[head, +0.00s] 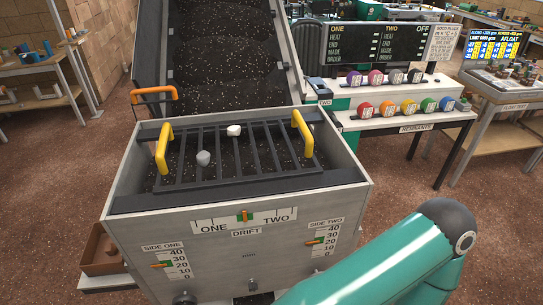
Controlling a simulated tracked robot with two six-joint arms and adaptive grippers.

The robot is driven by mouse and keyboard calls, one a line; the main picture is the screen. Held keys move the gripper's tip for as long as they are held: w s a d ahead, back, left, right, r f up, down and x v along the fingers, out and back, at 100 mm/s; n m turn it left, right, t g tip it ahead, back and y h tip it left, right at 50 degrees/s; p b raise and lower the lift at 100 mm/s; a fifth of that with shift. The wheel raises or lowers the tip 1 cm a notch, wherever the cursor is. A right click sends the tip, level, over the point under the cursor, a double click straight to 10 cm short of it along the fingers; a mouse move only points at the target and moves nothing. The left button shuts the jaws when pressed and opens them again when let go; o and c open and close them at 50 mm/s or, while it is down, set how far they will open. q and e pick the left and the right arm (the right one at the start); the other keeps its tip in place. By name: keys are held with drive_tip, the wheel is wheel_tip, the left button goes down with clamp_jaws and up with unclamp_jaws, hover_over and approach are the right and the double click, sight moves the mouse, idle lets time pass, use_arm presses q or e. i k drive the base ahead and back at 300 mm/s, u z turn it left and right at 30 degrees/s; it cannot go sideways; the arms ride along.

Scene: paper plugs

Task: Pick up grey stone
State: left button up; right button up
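A grey stone (203,158) sits on the dark bar grate (185,183) in the top of a grey box (160,210), left of the grate's middle. A paler, whitish stone (234,130) sits further back and to the right on the same grate. Both stones are clear of any gripper. Neither of my grippers is in view; only a teal link of my arm shows at the lower right, in front of the box's right corner.
Yellow handles (163,148) and (303,133) stand up at the grate's two ends. An orange handle (154,94) is at the back left. A dark sloping chute (220,50) rises behind. A bench with coloured knobs (388,107) stands to the right.

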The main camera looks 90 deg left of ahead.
sight(202, 158)
drive_tip(key=z, duration=1.3)
drive_tip(key=i, duration=0.1)
drive_tip(key=u, duration=2.3)
drive_tip(key=i, duration=0.2)
drive_tip(key=u, duration=1.7)
drive_tip(key=i, duration=0.25)
drive_tip(key=u, duration=1.9)
drive_tip(key=k, duration=0.45)
drive_tip(key=u, duration=0.75)
drive_tip(key=i, duration=0.9)
drive_tip(key=z, duration=1.1)
